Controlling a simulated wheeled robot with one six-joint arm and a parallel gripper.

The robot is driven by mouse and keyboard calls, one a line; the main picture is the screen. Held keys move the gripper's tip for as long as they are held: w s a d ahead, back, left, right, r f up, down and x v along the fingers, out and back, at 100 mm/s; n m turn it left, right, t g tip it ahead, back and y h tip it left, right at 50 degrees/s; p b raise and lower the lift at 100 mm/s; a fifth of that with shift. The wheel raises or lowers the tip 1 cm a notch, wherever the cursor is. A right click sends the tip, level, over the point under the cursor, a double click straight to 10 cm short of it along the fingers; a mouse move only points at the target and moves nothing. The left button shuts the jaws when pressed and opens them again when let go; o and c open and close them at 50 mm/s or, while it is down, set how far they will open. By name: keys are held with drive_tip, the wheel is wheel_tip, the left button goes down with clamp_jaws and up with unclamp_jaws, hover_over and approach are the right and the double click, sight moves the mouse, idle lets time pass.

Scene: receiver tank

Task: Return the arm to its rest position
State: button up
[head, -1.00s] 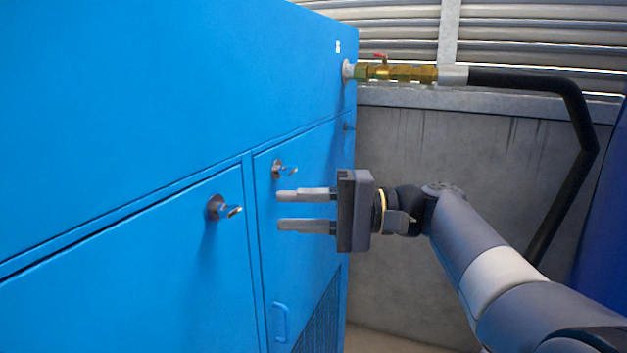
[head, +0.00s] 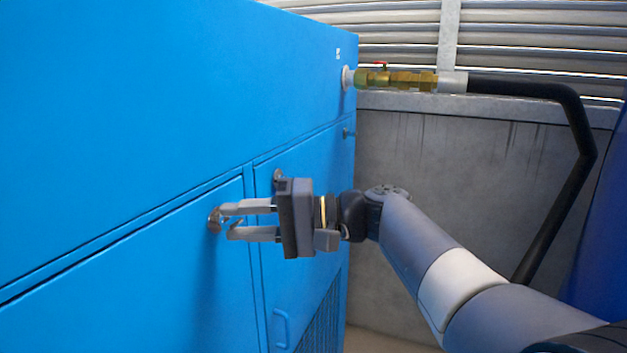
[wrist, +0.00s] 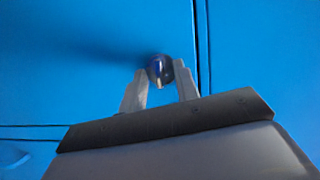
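My gripper (head: 229,220) is in front of the blue cabinet (head: 130,130), with its two fingers apart. Its tips are at the metal latch (head: 214,220) on the left door, and the fingers partly cover it in the head view. In the wrist view the latch (wrist: 159,70) shows between and just beyond the two fingertips. I cannot tell whether a finger touches it. Nothing is seen held. My arm (head: 420,250) reaches in from the lower right.
A second latch (head: 279,177) on the right door is partly hidden behind my gripper. A blue handle (head: 281,328) is lower on that door. A brass valve (head: 400,79) with a black hose (head: 520,88) sticks out at the back. A concrete wall (head: 420,150) stands behind.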

drive_tip(key=n, duration=0.1)
drive_tip(key=n+h, duration=0.1)
drive_tip(key=n, duration=0.2)
drive_tip(key=shift+s+r+t+h+p, duration=0.1)
drive_tip(key=shift+r+t+h+p, duration=0.2)
drive_tip(key=shift+t+h+p, duration=0.1)
drive_tip(key=shift+s+r+n+t+h+p, duration=0.15)
drive_tip(key=shift+n+t+h+p, duration=0.3)
drive_tip(key=shift+n, duration=0.75)
drive_tip(key=n+t+h+p, duration=0.1)
drive_tip(key=n, duration=0.1)
drive_tip(key=n+t+p, duration=0.1)
drive_tip(key=n, duration=0.1)
drive_tip(key=shift+s+a+r+t+h, duration=0.1)
drive_tip(key=shift+s+t+h, duration=0.05)
drive_tip(key=shift+t+h, duration=0.15)
drive_tip(key=shift+n+t+h+p, duration=0.35)
drive_tip(key=shift+n+p, duration=0.2)
drive_tip(key=shift+n, duration=0.15)
drive_tip(key=shift+f, duration=0.25)
